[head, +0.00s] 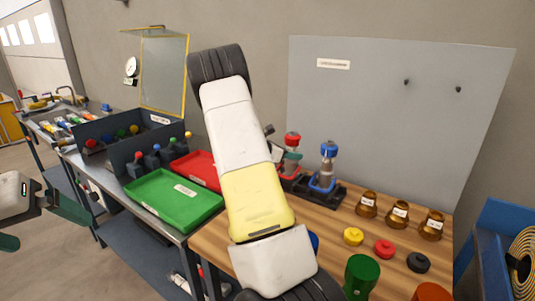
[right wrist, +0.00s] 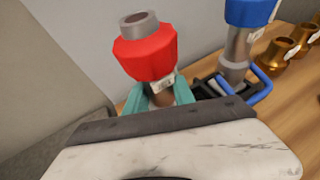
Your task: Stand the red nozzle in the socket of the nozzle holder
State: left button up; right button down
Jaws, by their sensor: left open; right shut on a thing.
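The red nozzle (head: 292,139) has a red collar and a grey tip; it is upright at the left end of the dark nozzle holder (head: 336,196). It also shows, leaning a little, in the right wrist view (right wrist: 146,55). My right gripper (right wrist: 163,98) is shut on it below the collar, its teal fingers on either side. In the head view my right arm hides most of that gripper. The nozzle's lower end is hidden, so I cannot tell whether it is seated in the socket. My left gripper (head: 50,232) is open and empty at the far left, away from the bench.
A blue nozzle (head: 328,152) stands in the holder beside the red one. Several brass cups (head: 398,214) and coloured caps (head: 385,249) are to the right. A green tray (head: 172,201) and a red tray (head: 196,171) lie left. A grey panel (head: 395,110) stands behind.

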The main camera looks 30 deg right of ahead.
jog(key=c, duration=1.1)
grip_release()
jog(key=shift+f, duration=0.1)
jog(key=shift+o, duration=0.2)
jog(key=shift+a+r, duration=0.15)
jog(key=shift+r, duration=0.05)
jog(key=w+v, duration=0.1)
jog(key=v, duration=1)
jog(key=s+a+r+m+t+y, duration=0.1)
jog(key=s+a+r+m+y, duration=0.3)
jog(key=s+a, duration=0.5)
jog(key=s+a+r+m+t+y, duration=0.2)
jog(key=s+a+r+m+y, duration=0.1)
jog(key=s+a+m+y, duration=0.3)
jog(key=s+a+r+m+t+y, duration=0.2)
jog(key=s+a+r+m+y, duration=0.2)
jog(key=s+a+m, duration=0.4)
jog(key=s+a+y, duration=0.1)
jog(key=s+a, duration=0.3)
jog(key=s, duration=0.1)
jog(key=shift+s+r+y, duration=0.25)
jog(key=shift+r+y, duration=0.05)
jog(key=shift+y, duration=0.1)
